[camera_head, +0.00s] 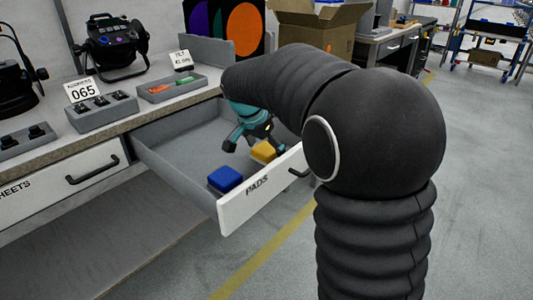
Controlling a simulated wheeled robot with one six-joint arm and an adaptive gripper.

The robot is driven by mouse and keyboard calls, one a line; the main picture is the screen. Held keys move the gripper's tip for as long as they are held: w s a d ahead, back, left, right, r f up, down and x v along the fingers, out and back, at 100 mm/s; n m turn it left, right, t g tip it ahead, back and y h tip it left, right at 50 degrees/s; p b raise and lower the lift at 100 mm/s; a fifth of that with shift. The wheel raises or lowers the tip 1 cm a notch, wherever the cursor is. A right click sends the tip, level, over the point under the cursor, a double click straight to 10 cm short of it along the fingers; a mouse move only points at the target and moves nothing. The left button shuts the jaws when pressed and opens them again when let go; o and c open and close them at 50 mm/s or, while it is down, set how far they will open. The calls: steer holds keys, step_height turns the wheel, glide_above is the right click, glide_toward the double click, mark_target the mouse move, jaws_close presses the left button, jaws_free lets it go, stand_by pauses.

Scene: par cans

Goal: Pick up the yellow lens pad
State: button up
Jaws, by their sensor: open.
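The yellow lens pad (263,152) lies in the open drawer (178,150) labelled PADS, near the drawer's front right. A blue pad (225,179) lies to its left, nearer the front panel, apart from it. My gripper (240,146) is over the drawer, open and empty, with its fingers close beside the yellow pad. One dark fingertip is left of the pad and another is close to its upper edge. I cannot tell whether it touches the pad. My arm hides part of the drawer's right side.
The bench top (150,112) holds a tray of dark parts (103,110), a tray with orange and green items (172,88) and a black lamp (112,45). A cardboard box (312,32) stands behind my arm. A closed drawer (60,180) is at left. Floor in front is clear.

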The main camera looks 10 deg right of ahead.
mark_target(267, 148)
steer(key=c, duration=1.3)
step_height(267, 148, up, 10)
steer(key=shift+f+p, duration=0.1)
steer(key=shift+p, duration=0.25)
steer(key=o, duration=0.3)
steer(key=shift+c, duration=0.9)
